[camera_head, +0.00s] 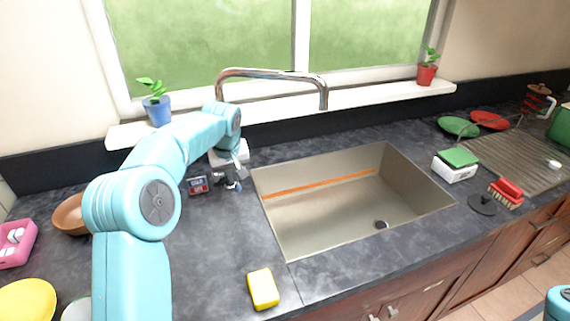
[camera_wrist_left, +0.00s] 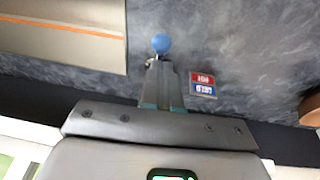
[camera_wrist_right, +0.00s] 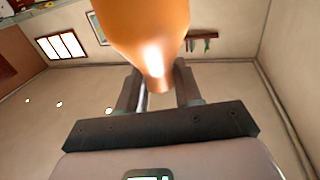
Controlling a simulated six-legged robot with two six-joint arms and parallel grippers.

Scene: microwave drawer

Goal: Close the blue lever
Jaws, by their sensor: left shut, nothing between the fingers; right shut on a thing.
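The blue lever shows as a round blue knob (camera_wrist_left: 161,43) in the left wrist view, just past my left fingertips. A small metal part shows under the knob. My left gripper (camera_wrist_left: 161,68) is shut and empty, pointing at the knob; whether it touches it I cannot tell. In the head view my left gripper (camera_head: 234,180) is over the counter left of the sink, and the lever is mostly hidden there by it. My right gripper (camera_wrist_right: 158,88) is shut on a smooth orange object (camera_wrist_right: 150,35) in the right wrist view; it is outside the head view.
A red and blue hot/cold label (camera_head: 197,185) lies left of my left gripper. The sink (camera_head: 330,225) with an orange stripe is to the right, under the chrome faucet (camera_head: 270,74). A yellow sponge (camera_head: 263,289) lies near the front edge. A brown bowl (camera_head: 70,214) is at left.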

